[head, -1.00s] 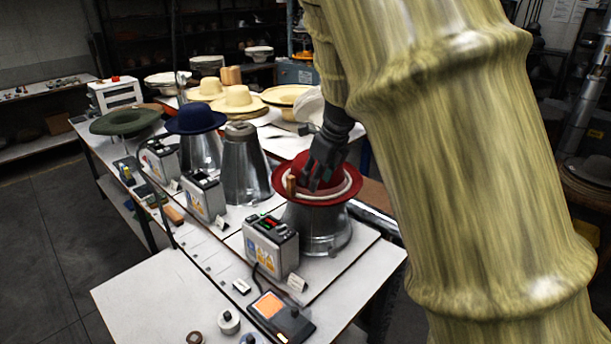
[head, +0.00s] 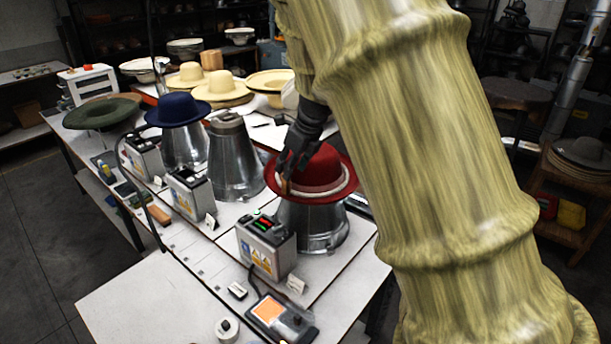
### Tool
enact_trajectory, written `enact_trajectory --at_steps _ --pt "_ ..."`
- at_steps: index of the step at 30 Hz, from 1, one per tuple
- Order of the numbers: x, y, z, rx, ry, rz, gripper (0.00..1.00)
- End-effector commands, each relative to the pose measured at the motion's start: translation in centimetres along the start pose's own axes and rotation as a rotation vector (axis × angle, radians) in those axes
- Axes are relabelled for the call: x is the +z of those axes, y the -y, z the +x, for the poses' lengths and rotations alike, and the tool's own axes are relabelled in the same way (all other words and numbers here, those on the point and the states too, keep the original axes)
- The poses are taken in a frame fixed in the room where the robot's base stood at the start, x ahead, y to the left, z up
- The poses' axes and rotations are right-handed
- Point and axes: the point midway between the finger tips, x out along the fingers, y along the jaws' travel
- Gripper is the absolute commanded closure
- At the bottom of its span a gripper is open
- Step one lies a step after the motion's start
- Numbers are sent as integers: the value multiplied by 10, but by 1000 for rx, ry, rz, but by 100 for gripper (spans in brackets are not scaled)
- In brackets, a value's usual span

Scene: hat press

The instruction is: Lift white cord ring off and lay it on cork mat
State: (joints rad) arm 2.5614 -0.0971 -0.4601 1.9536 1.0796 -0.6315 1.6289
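The white cord ring (head: 325,195) lies around the crown of the red hat (head: 322,165), on its brim. A small wooden toggle (head: 285,187) sits at the ring's left front. The red hat rests on the nearest metal cone (head: 313,228). My dark gripper (head: 289,170) points down at the left side of the crown, its fingertips just above or at the toggle. The fingers overlap in this view, so I cannot tell whether they are open or touch the toggle. I cannot make out a cork mat.
A grey control box (head: 266,247) stands left of the nearest cone. Further back are another cone (head: 235,160), a blue hat (head: 178,110) on its cone and a green hat (head: 102,112). The white table's front left corner (head: 150,300) is clear.

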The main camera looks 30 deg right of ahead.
Motion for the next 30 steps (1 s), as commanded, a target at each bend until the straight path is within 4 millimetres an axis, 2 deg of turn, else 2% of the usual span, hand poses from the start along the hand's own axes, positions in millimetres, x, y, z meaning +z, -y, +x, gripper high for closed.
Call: enact_trajectory --at_steps 5,18,28,29,30 --pt "3 0 8 0 -1 -2 55" --pt "8 3 50 0 -1 -2 55" --pt "8 3 55 0 1 -2 55" --pt "8 3 55 0 1 -2 58" --pt "8 3 55 0 1 -2 65"
